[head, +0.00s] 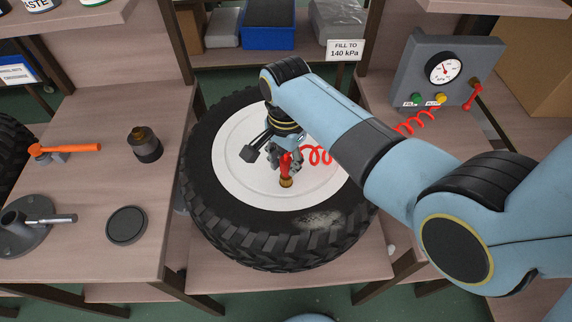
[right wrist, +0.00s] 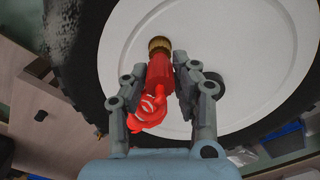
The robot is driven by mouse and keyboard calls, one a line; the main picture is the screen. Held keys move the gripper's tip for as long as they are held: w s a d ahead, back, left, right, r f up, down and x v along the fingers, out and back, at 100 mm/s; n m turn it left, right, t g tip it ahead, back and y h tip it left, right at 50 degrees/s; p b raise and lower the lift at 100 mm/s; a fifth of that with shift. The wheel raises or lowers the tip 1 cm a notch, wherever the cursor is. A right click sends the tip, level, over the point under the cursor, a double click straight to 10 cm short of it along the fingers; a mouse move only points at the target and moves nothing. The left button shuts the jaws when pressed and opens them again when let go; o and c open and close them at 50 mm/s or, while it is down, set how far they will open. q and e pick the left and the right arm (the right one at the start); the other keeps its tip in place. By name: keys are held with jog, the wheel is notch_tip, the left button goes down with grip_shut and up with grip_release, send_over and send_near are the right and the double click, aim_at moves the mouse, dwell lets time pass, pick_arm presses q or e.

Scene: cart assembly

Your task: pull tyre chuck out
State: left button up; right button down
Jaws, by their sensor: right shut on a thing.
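The red tyre chuck (head: 285,170) with a brass end is over the white wheel disc (head: 240,183) of the big black tyre (head: 225,232). My right gripper (head: 284,161) is shut on the chuck, one finger on each side. In the right wrist view the chuck (right wrist: 159,72) lies between the fingers, its brass end (right wrist: 160,45) pointing away from the palm. The tyre valve cannot be made out for sure, nor whether the brass end touches it. A small dark round thing (right wrist: 213,82) shows on the disc beside the right finger. My left gripper is out of view.
A red coiled hose (head: 318,155) runs behind my right arm towards the grey gauge box (head: 437,72) at the right. An orange-handled tool (head: 75,148), a dark brass-topped cylinder (head: 146,146) and a black disc (head: 127,225) stand on the left bench. A sign (head: 345,50) reads "FILL TO 140 kPa".

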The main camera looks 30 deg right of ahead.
aim_at(286, 159)
jog(key=shift+r, duration=0.35)
jog(key=shift+r+p, duration=0.95)
jog(key=shift+r, duration=1.55)
